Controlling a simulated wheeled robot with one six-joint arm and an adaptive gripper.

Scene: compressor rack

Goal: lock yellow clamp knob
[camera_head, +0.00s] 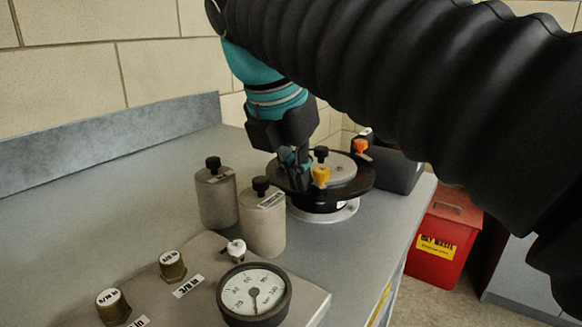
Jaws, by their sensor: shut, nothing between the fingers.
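The yellow clamp knob (320,176) sits at the near edge of a round clamp device with a black ring (360,188) and a grey lid (342,170). An orange knob (361,146) is at its far right edge, and a black knob (321,153) stands on the lid. My gripper (298,185) points down just left of the yellow knob, over the left part of the ring. Its fingers are shut with nothing between them. I cannot tell whether the fingertips touch the knob or the ring.
Two grey cylinders with black knobs (216,200) (263,222) stand left of and in front of the clamp. A panel with a gauge (254,293) and brass fittings is at the front. A dark box (398,172) stands behind. Free bench (110,190) lies left.

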